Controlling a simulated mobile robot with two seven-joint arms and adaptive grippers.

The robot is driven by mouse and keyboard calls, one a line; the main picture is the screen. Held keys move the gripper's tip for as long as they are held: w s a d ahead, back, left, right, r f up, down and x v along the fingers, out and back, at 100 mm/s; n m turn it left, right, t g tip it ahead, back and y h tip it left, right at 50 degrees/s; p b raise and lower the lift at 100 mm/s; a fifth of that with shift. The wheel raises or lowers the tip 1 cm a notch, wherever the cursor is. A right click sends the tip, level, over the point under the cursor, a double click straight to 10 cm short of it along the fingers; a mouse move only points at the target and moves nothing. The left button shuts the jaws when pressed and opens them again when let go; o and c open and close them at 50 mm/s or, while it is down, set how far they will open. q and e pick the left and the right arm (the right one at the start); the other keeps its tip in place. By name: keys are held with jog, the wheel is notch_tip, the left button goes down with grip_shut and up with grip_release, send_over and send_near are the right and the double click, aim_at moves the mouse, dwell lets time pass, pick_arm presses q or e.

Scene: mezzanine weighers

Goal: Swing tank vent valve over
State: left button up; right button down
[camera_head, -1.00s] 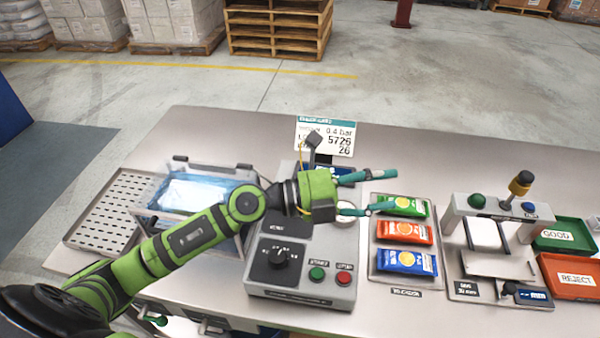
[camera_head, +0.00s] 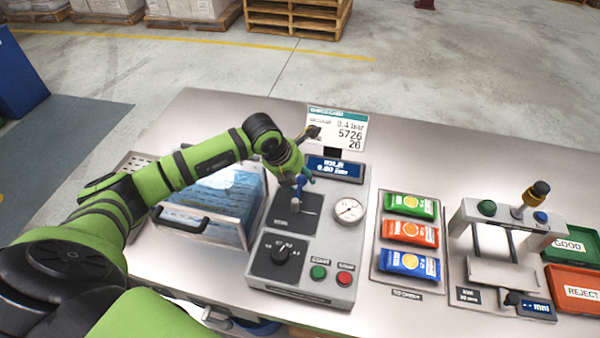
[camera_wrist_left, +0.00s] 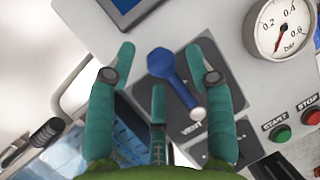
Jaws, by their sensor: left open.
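The tank vent valve is a blue lever (camera_wrist_left: 172,75) with a pale round end, on a dark plate marked VENT on the grey control box. In the head view the blue lever (camera_head: 299,186) shows just below my left gripper (camera_head: 303,172). In the left wrist view my left gripper (camera_wrist_left: 165,50) is open, with teal fingers on both sides of the lever and a third finger below. I see gaps between the fingers and the lever; contact cannot be told. My right gripper is out of view.
The control box (camera_head: 345,257) carries a pressure gauge (camera_head: 349,210), a black knob (camera_head: 280,253), and green and red buttons. A clear tank (camera_head: 215,205) stands left of it. A tray of pouches (camera_head: 400,283) and a press stand (camera_head: 508,270) are to the right.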

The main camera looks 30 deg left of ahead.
pick_arm(q)
jog(key=shift+w+d+f, duration=0.1)
jog(key=shift+w+f, duration=0.15)
jog(key=shift+f, duration=0.25)
jog(key=shift+c, duration=0.4)
grip_shut()
